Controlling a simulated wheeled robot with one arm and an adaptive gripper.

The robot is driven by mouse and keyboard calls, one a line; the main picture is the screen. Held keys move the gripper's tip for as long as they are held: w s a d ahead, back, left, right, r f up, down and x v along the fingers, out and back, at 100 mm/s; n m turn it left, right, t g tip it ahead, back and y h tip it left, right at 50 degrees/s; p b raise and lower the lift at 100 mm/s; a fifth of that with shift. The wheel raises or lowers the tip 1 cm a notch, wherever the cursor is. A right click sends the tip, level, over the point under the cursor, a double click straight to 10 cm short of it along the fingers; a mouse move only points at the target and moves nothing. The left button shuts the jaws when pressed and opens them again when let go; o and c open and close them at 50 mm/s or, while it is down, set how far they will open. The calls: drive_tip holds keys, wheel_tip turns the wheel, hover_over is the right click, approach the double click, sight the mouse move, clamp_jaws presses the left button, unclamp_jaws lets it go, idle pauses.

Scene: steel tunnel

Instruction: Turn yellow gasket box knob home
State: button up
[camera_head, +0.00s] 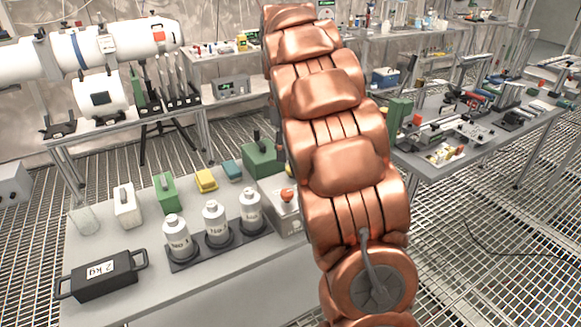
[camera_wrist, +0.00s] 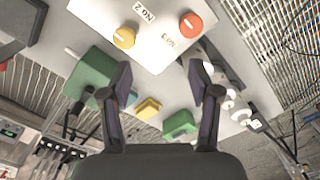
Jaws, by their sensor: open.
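A pale grey box (camera_wrist: 152,58) with two round knobs fills the top middle of the wrist view. The yellow knob (camera_wrist: 123,38) is on its left part and the orange-red knob (camera_wrist: 190,22) on its right. Small printed labels with "ON" sit near them. The yellow knob's exact pointer angle is too small to read. My gripper (camera_wrist: 161,76) is open and empty, its fingers apart and touching neither knob. In the head view, the grey box (camera_head: 293,222) and red knob (camera_head: 287,195) show beside my arm; my arm hides the gripper and the yellow knob.
Around the box stand a green box with a lever (camera_head: 262,158), a yellow block (camera_head: 206,180), labelled white bottles (camera_head: 215,225) in a dark rack and a 2 kg weight (camera_head: 103,276). A cluttered bench (camera_head: 480,150) stands right.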

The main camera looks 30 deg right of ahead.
drive_tip(key=w+d, duration=0.1)
drive_tip(key=w+d+f+n, duration=0.2)
drive_tip(key=d, duration=0.1)
drive_tip(key=shift+w+d, duration=0.1)
drive_tip(key=shift+w, duration=0.3)
drive_tip(key=shift+f+p, duration=0.55)
drive_tip(key=shift+f, duration=3.3)
drive_tip(key=shift+c, duration=0.3)
drive_tip(key=c, duration=1.1)
